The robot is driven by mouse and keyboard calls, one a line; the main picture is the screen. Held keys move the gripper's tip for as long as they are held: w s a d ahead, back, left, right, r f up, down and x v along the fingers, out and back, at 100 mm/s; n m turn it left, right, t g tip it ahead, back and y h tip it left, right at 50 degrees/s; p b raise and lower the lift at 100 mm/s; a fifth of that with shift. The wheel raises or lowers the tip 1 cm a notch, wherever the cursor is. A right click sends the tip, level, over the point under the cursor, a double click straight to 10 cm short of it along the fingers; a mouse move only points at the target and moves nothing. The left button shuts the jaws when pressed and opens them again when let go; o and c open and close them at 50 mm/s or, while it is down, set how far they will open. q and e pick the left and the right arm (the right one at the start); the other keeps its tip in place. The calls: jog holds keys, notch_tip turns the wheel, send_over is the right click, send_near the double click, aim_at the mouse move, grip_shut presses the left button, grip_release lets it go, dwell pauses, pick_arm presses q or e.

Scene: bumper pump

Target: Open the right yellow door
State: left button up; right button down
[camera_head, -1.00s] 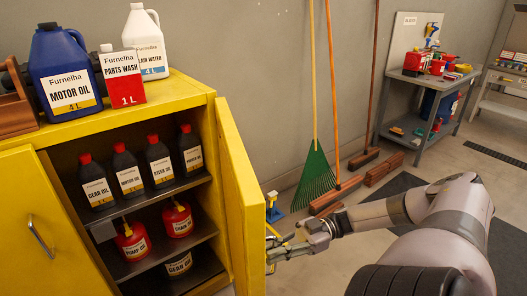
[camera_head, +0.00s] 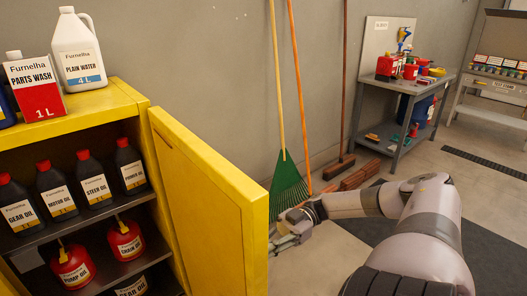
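The right yellow door (camera_head: 215,205) of the yellow cabinet stands swung well open, its broad inner face toward me and its free edge on the right. The cabinet (camera_head: 125,98) is open behind it, with bottles and red cans on its shelves. My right gripper (camera_head: 284,235) is just right of the door's free edge, on the outer side. Its fingertips are partly hidden by the door, so contact with the door or a handle cannot be seen. The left gripper is not in view.
A parts wash can (camera_head: 36,88) and a plain water jug (camera_head: 80,50) stand on the cabinet. A green rake (camera_head: 288,185) and brooms lean on the wall behind my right gripper. A grey workbench (camera_head: 405,85) stands farther back. Floor to the right is open.

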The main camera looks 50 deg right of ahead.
jog(key=shift+f, duration=0.1)
jog(key=c, duration=1.7)
grip_release()
jog(key=shift+o, duration=0.2)
jog(key=v, duration=0.7)
jog(key=shift+d, duration=0.3)
